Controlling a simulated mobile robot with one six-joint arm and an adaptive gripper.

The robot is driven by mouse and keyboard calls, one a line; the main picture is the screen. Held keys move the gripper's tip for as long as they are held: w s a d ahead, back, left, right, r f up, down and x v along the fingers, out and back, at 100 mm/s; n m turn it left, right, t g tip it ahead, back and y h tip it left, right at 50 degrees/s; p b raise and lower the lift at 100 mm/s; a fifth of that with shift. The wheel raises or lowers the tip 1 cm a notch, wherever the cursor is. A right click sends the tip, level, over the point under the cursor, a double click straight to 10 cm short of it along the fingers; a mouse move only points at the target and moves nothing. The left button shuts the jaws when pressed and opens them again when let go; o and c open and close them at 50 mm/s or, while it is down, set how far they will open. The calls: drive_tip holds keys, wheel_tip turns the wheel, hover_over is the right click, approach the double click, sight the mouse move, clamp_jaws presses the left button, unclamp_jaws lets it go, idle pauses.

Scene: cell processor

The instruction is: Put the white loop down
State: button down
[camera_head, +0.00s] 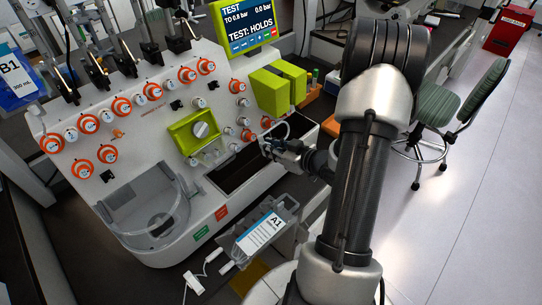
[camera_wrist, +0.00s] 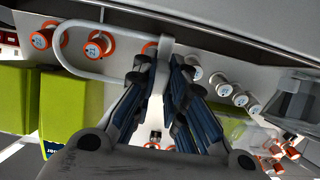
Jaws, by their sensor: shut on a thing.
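The white loop (camera_wrist: 92,23) is a bent white tube that curves out to the left of my gripper in the wrist view. My gripper (camera_wrist: 168,68) is shut on the loop's flat whitish end piece, which stands between the dark blue fingers. In the head view my gripper (camera_head: 274,148) is above the dark open trough at the machine's right front. The loop is small and partly hidden there, so I cannot tell whether it touches anything.
The white machine (camera_head: 150,120) carries several orange-ringed knobs and a lime-green block (camera_head: 270,92). A clear round basin (camera_head: 155,215) is at its lower left. A bag labelled A1 (camera_head: 263,232) lies in front of the trough. A green chair (camera_head: 440,110) stands on open floor at right.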

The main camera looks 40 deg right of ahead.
wheel_tip(320, 180, down, 3)
drive_tip(key=shift+r+b, duration=0.2)
drive_tip(key=shift+b, duration=0.1)
